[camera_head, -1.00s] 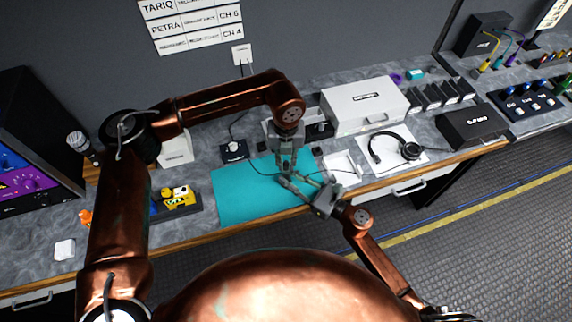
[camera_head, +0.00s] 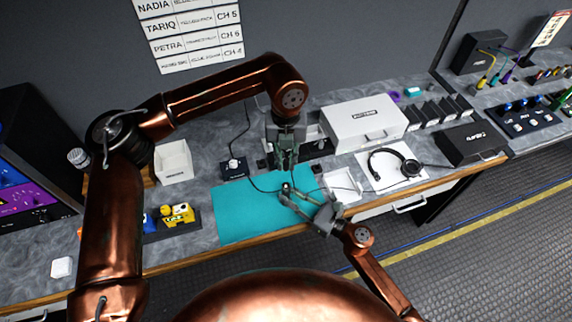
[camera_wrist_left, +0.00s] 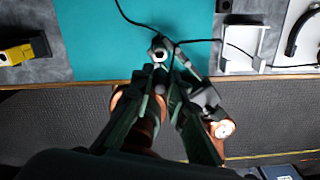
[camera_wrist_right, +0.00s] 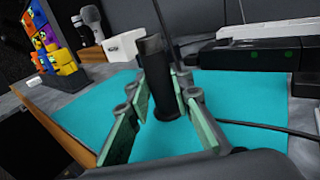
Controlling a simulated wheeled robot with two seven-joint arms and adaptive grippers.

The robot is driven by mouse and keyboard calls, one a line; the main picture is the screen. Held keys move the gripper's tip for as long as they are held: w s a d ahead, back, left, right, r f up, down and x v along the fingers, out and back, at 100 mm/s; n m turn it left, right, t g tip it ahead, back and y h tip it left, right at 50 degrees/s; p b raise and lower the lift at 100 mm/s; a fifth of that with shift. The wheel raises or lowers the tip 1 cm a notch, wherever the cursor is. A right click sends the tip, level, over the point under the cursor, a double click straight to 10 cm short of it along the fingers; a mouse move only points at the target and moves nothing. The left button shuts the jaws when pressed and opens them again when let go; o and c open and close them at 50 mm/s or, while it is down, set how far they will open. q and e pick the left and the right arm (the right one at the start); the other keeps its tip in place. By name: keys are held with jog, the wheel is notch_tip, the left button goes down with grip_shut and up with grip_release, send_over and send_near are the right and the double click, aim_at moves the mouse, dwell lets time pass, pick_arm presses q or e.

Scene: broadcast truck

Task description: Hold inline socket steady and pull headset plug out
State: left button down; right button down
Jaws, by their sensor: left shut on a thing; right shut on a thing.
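The inline socket (camera_wrist_right: 160,95) is a black cylinder standing upright between the fingers of my right gripper (camera_head: 286,190), over the teal mat. Its pale-rimmed open end (camera_wrist_left: 158,50) faces up in the left wrist view. My left gripper (camera_head: 284,167) points down just above the socket and is shut. It also shows in the left wrist view (camera_wrist_left: 166,76). The headset plug is hidden between its fingers, and a thin dark cable runs by them. The plug looks apart from the socket. The headset (camera_head: 411,168) lies on a white sheet to the right.
The teal mat (camera_head: 238,212) is mostly bare at left. A small white tray (camera_head: 338,181) sits right of my grippers. A black box (camera_head: 233,167) with a cable stands behind left. A white case (camera_head: 365,120) is behind right. A yellow item (camera_head: 178,213) is left.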

jog(key=c, duration=1.6)
grip_release()
jog(key=v, duration=1.2)
